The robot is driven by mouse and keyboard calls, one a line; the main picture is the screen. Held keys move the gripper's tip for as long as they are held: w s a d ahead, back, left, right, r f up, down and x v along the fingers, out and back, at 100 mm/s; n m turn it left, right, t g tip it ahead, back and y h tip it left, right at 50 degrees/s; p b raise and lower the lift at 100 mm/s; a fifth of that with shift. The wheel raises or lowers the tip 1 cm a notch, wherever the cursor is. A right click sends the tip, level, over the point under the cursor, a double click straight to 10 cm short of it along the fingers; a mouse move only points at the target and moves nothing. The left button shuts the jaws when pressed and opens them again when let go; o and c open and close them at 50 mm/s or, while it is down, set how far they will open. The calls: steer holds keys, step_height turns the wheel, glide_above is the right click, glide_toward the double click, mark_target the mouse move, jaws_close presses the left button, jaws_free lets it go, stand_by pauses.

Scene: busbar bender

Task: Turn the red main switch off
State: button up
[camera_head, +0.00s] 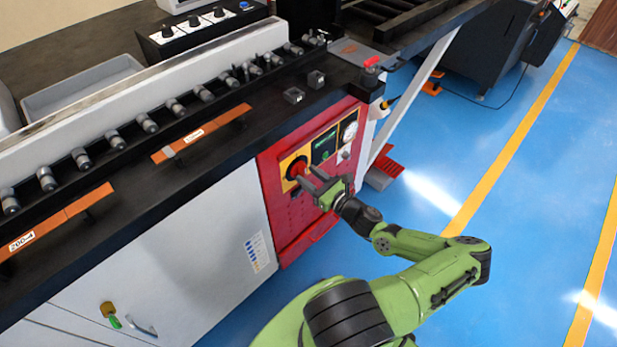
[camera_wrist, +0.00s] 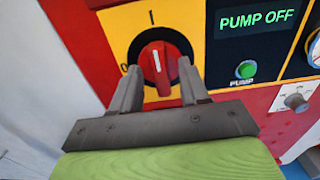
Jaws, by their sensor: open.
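The red main switch (camera_wrist: 157,67) is a round knob on a yellow plate (camera_wrist: 123,40) marked I at the top and 0 at the left. Its white mark points up, close to the I. In the head view the switch (camera_head: 298,168) sits on the red front panel of the machine. My gripper (camera_wrist: 158,85) is open, with one finger at each side of the knob's lower part in the wrist view. I cannot tell whether the fingers touch the knob. In the head view my gripper (camera_head: 312,180) is at the switch and partly covers the plate.
Right of the switch are a display (camera_wrist: 255,18) reading PUMP OFF, a green pump button (camera_wrist: 245,70), a gauge (camera_head: 349,130) and a grey knob (camera_wrist: 295,101). A black bench edge (camera_head: 220,165) overhangs the panel. Blue floor (camera_head: 520,220) is clear at the right.

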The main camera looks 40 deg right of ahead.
steer(key=shift+w, duration=0.45)
jaws_close()
